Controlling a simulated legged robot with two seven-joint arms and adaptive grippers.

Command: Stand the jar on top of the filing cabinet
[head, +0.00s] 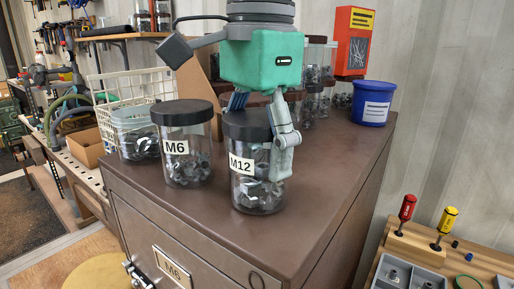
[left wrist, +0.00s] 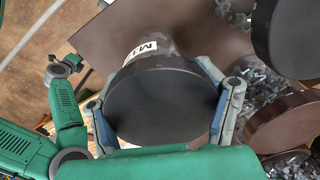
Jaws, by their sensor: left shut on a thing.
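The jar labelled M12 (head: 256,190) is clear with a dark lid and holds dark hardware. It is upright on the brown top of the filing cabinet (head: 330,185), near the front edge; I cannot tell whether its base touches. My left gripper (head: 262,128) comes from above and is shut around the jar's lid, one finger on each side. In the left wrist view the round dark lid (left wrist: 160,105) lies between the fingers.
Stacked jars (head: 318,75) and a blue bucket (head: 373,103) stand at the back. The cabinet top is clear to the right.

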